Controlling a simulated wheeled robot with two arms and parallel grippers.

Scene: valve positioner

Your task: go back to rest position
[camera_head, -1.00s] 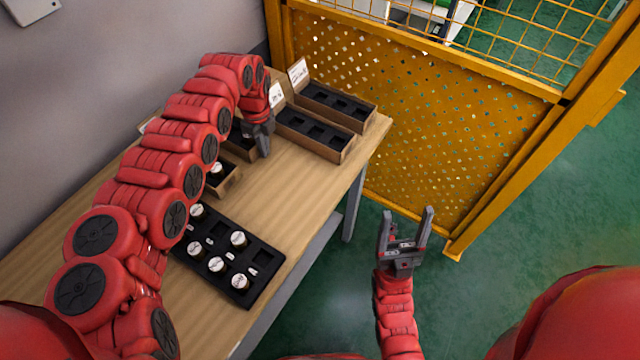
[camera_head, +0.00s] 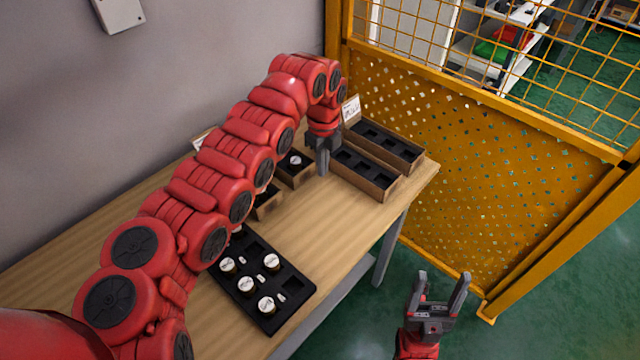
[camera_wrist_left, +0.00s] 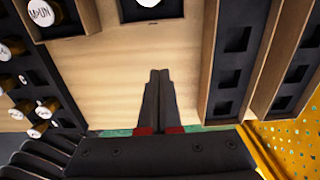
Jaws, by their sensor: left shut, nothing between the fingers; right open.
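My left gripper (camera_head: 323,170) points down over the wooden table, just left of the empty-slotted wooden boxes. In the left wrist view its fingers (camera_wrist_left: 158,75) are together with nothing between them, over bare wood. My right gripper (camera_head: 441,282) is open and empty, pointing up over the green floor to the right of the table. My left arm hides part of the table and some of the boxes.
The wooden table (camera_head: 330,215) holds a black tray (camera_head: 295,287) with several white-topped parts. Wooden boxes with black slotted inserts stand at the back, such as one (camera_head: 387,140) by the yellow mesh fence (camera_head: 480,170). A box with one white-topped part (camera_head: 294,160) stands left of my left gripper.

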